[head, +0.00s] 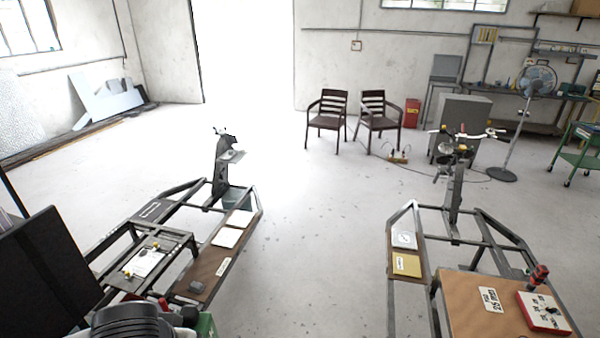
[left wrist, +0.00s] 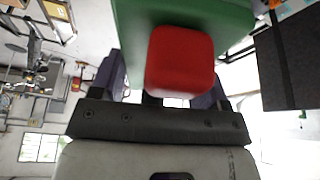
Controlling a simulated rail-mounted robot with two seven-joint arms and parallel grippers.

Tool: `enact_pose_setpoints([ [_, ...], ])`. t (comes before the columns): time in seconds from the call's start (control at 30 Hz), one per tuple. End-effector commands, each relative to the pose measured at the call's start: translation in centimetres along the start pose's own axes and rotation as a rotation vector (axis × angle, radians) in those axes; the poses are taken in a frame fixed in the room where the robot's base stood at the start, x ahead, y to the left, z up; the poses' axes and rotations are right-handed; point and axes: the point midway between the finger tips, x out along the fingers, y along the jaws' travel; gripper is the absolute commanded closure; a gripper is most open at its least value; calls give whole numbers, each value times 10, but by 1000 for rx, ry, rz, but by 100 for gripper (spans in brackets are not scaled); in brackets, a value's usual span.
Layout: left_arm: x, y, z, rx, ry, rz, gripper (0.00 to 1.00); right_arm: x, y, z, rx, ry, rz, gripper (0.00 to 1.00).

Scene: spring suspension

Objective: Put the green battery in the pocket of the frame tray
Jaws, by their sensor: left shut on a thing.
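The green battery (left wrist: 232,22) fills the top middle of the left wrist view, with a red block-shaped part (left wrist: 180,60) on its near side. My left gripper (left wrist: 160,95) has its dark fingers on either side of it and is shut on it. In the head view a bit of the battery's green (head: 206,325) shows at the bottom edge; my left arm hides the rest. The brown tray (head: 222,255) on the left metal frame is beyond it; I cannot make out which part is the pocket. My right gripper is not in view.
The left metal frame (head: 258,212) has an upright post and a small table section with papers. A second frame (head: 512,240) at right carries a brown board with a red-and-white box (head: 543,312). Open floor lies between them. Two chairs (head: 327,112) stand far back.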

Motion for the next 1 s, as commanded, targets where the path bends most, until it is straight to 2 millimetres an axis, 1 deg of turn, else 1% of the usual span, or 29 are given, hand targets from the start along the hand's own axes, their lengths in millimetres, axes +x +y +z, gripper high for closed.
enact_pose_setpoints([
  [0.03, -23, 0, -10, -1, 10, 3, 100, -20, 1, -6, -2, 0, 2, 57],
  [0.2, -54, 0, -19, -1, 10, 2, 100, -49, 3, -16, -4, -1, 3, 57],
  [0.4, -85, 0, -27, -1, 10, 2, 100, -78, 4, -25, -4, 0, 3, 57],
  [0.5, -97, 0, -30, -1, 10, 1, 100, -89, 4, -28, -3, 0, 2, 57],
  [0.7, -113, 0, -35, -1, 10, 0, 100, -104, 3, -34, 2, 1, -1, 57],
  [1.0, -122, -1, -37, -1, 10, 0, 100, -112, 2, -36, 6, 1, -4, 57],
])
